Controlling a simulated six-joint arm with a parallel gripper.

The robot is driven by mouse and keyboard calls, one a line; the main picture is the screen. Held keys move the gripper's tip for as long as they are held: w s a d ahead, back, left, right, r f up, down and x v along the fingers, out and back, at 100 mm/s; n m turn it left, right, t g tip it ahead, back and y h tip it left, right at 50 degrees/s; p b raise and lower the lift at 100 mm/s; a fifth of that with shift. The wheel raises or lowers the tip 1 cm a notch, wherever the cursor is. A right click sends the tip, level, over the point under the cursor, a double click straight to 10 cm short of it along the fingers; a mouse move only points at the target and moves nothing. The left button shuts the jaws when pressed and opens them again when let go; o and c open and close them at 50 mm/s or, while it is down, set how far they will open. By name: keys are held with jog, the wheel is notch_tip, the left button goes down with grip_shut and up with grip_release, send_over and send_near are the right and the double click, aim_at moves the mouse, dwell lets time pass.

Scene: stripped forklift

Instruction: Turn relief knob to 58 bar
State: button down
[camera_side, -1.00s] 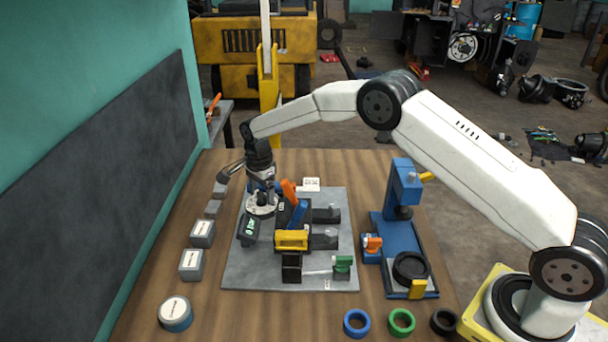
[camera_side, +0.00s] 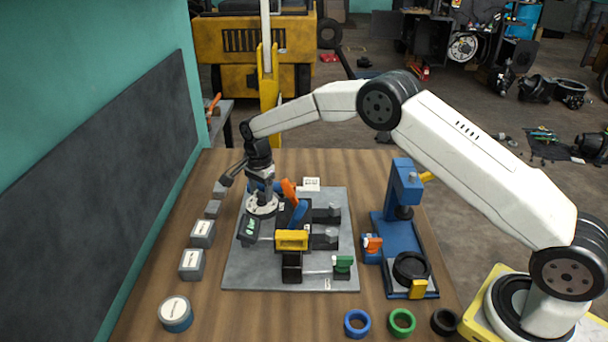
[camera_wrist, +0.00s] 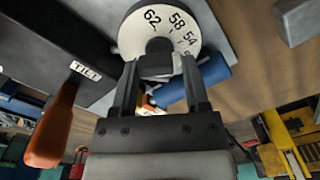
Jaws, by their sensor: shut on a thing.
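The relief knob's white dial (camera_side: 262,205) sits at the back left of the grey plate. In the wrist view the dial (camera_wrist: 133,38) shows the marks 62, 58 and 54 on its far and right side; I cannot make out an index mark. My gripper (camera_side: 263,192) points down over it. In the wrist view my gripper (camera_wrist: 157,68) is shut on the grey relief knob (camera_wrist: 156,62) at the dial's middle, one finger on each side. A small dark box with a green readout (camera_side: 249,229) stands just in front of the dial; its digits are too small to read.
An orange lever (camera_side: 289,191), by a TILT label (camera_wrist: 85,70), and a blue lever (camera_side: 298,212) stand close to my gripper. A yellow block (camera_side: 291,240) and a green knob (camera_side: 343,263) are nearer the front. A blue press (camera_side: 404,190) stands right. Grey blocks (camera_side: 191,264) line the left.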

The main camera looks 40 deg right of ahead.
jog(key=n, duration=0.5)
jog(key=shift+s+d+f, duration=0.15)
jog(key=shift+s+d, duration=0.05)
jog(key=n, duration=0.5)
jog(key=shift+d, duration=0.15)
jog(key=shift+n, duration=0.4)
jog(key=shift+f, duration=0.1)
jog(key=shift+c, duration=1.3)
grip_release()
jog(key=shift+w, duration=0.1)
jog(key=shift+r, duration=0.2)
jog(key=shift+w+a+r, duration=0.1)
jog(key=shift+a+r, duration=0.1)
jog(key=shift+r, duration=0.45)
jog(key=shift+d+r, duration=0.1)
jog(key=shift+r, duration=3.1)
